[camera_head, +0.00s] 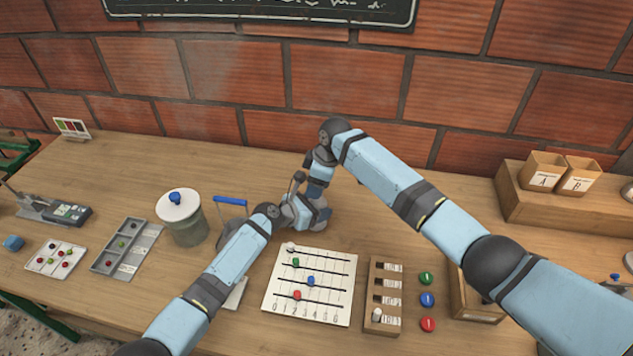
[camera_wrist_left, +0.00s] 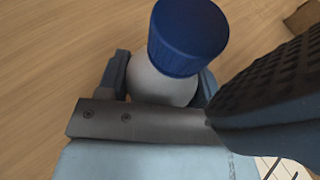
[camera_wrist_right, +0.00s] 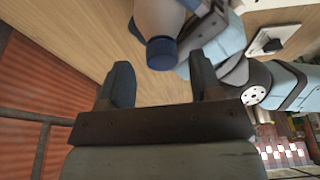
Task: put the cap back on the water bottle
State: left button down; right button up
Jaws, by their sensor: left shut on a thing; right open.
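In the left wrist view the pale water bottle (camera_wrist_left: 160,85) stands between the fingers of my left gripper (camera_wrist_left: 163,78), which is shut on it. The blue cap (camera_wrist_left: 188,38) sits at the bottle's top end. How firmly it is seated cannot be told. My right gripper (camera_wrist_right: 160,72) is open and empty. In the right wrist view the cap (camera_wrist_right: 162,53) and the bottle (camera_wrist_right: 158,15) lie just beyond its fingertips, with the cap end facing it. In the head view both grippers meet mid-table, and the bottle is largely hidden there.
A lidded glass jar (camera_head: 187,227) stands left of my left arm. A white bead board (camera_head: 311,287) and a wooden slotted block (camera_head: 383,296) lie in front of the grippers. Two labelled boxes (camera_head: 561,173) stand at the right.

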pick_arm(q)
jog(key=shift+w+a, duration=0.1)
pick_arm(e)
jog(key=v, duration=1.2)
pick_arm(q)
jog(key=shift+c, duration=0.9)
grip_release()
jog(key=shift+a, duration=0.1)
jog(key=p+v, duration=0.1)
jog(key=v, duration=0.6)
pick_arm(e)
jog(key=shift+r, duration=0.6)
pick_arm(q)
jog(key=shift+s+a, duration=0.1)
jog(key=shift+s, duration=0.15)
pick_arm(e)
jog(key=shift+s, duration=0.1)
